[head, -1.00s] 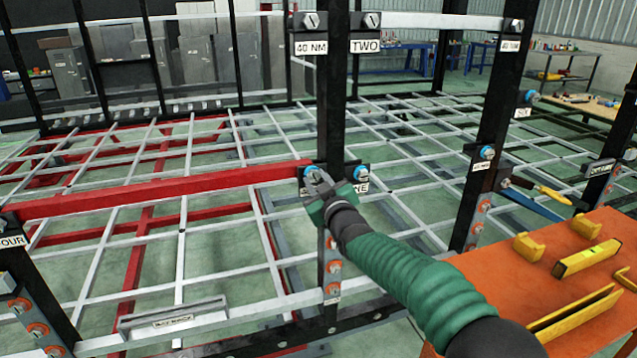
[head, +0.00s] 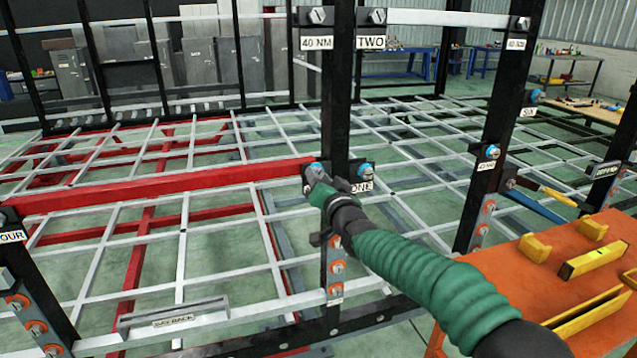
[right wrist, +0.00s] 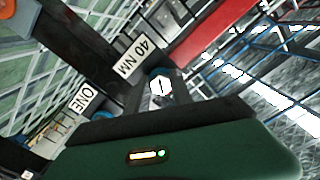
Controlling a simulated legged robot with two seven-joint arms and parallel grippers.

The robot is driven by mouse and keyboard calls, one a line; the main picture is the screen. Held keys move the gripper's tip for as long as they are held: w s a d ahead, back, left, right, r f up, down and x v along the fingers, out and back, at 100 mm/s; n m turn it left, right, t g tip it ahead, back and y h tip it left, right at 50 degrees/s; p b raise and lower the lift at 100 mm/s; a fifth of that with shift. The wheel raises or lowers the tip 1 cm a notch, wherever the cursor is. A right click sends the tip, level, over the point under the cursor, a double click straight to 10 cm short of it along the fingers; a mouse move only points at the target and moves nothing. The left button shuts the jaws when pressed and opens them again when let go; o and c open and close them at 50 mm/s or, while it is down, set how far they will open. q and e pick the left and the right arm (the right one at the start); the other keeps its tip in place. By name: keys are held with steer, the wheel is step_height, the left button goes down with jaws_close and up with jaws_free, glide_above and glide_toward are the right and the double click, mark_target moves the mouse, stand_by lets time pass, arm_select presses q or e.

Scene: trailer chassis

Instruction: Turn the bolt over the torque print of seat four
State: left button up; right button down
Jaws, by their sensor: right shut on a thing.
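My right gripper (head: 316,178) is at the left bolt (head: 315,167) on the middle post, beside the ONE print (head: 361,187). In the right wrist view, its fingers are shut on that slotted bolt head (right wrist: 160,85), next to a 40 NM print (right wrist: 134,54). The ONE print also shows there (right wrist: 85,99). A second bolt (head: 366,171) sits above the ONE print. The FOUR print (head: 12,236) is at the far left edge of the head view; no torque print shows beside it. My left gripper is out of view.
A red beam (head: 160,188) runs left from the middle post. An orange table (head: 510,285) with yellow tools stands at the lower right. A right post (head: 497,130) carries more bolts and prints. Higher up are 40 NM (head: 317,44) and TWO (head: 371,43) prints.

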steer(key=m, duration=0.1)
steer(key=m+b, duration=0.1)
steer(key=m, duration=0.1)
steer(key=shift+d+r, duration=0.2)
steer(key=shift+r, duration=0.1)
steer(key=m+b, duration=0.1)
steer(key=m, duration=0.3)
steer(key=shift+w+f+b, duration=0.1)
steer(key=shift+b, duration=0.3)
steer(key=m+b, duration=0.2)
steer(key=m, duration=0.4)
steer(key=shift+f+m, duration=0.15)
steer(key=shift+m, duration=0.25)
steer(key=m+b, duration=0.1)
steer(key=m, duration=0.3)
steer(key=m+b, duration=0.2)
steer(key=m, duration=0.3)
steer(key=shift+f+m, duration=0.2)
steer(key=shift+m, duration=0.1)
steer(key=shift+a, duration=0.1)
